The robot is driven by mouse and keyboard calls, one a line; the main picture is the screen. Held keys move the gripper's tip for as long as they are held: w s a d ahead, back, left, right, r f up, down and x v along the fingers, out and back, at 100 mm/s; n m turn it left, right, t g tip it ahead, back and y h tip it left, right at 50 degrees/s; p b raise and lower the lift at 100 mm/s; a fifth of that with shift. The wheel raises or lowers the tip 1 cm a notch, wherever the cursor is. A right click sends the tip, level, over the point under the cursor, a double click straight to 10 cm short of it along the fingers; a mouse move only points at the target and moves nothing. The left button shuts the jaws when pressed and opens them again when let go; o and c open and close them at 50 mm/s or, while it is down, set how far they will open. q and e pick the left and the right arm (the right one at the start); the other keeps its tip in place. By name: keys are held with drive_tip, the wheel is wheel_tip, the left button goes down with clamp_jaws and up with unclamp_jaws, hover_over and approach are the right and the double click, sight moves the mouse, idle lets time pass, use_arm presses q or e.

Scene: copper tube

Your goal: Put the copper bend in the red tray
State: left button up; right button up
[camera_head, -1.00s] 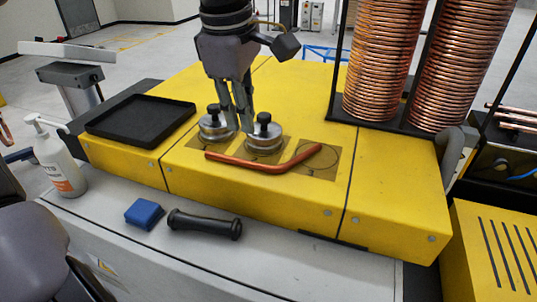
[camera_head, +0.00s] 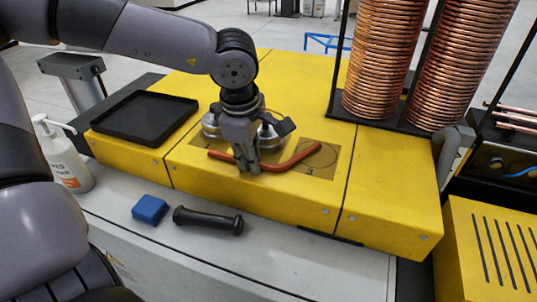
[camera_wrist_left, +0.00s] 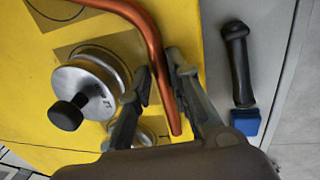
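The copper bend (camera_head: 300,156) is a reddish bent tube lying across the front of the yellow machine top. It also shows in the left wrist view (camera_wrist_left: 150,32). My left gripper (camera_head: 248,168) points down over the straight part of the bend, left of its curve. In the left wrist view its fingers stand apart, one on each side of the tube, with gaps showing. No red tray is in view; a flat black tray (camera_head: 133,132) sits empty on the yellow top at the left. My right gripper is not in view.
Two round metal pieces with black knobs (camera_wrist_left: 85,92) stand close behind the bend, partly hidden by my gripper. A black handle (camera_head: 208,220), blue block (camera_head: 150,209) and pump bottle (camera_head: 66,162) are in front. Copper coils (camera_head: 380,65) rise at the back right.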

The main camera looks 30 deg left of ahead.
use_arm(q)
drive_tip(key=shift+s+r, duration=0.1)
drive_tip(key=shift+c, duration=0.4)
clamp_jaws()
